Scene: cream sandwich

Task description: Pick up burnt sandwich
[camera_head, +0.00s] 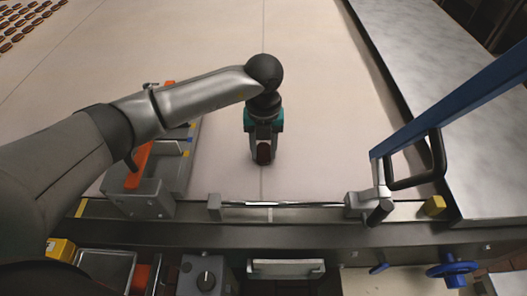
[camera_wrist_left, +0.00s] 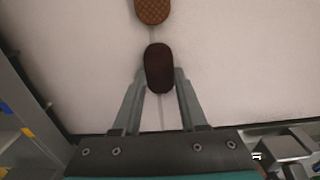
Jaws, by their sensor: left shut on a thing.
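The burnt sandwich is a dark brown, nearly black oval. In the head view the burnt sandwich (camera_head: 263,153) shows between the fingertips of my left gripper (camera_head: 262,150), over the pale belt. In the left wrist view the burnt sandwich (camera_wrist_left: 159,68) sits between the two grey fingers of the left gripper (camera_wrist_left: 159,82), which are shut on its sides. I cannot tell whether it touches the belt. My right gripper is in neither view.
A lighter brown oval sandwich (camera_wrist_left: 152,10) lies just beyond in the left wrist view. Rows of brown sandwiches (camera_head: 22,22) lie at the far left. A blue bar (camera_head: 450,108) with a dark handle stands at right. A grey block with orange parts (camera_head: 150,180) stands at left.

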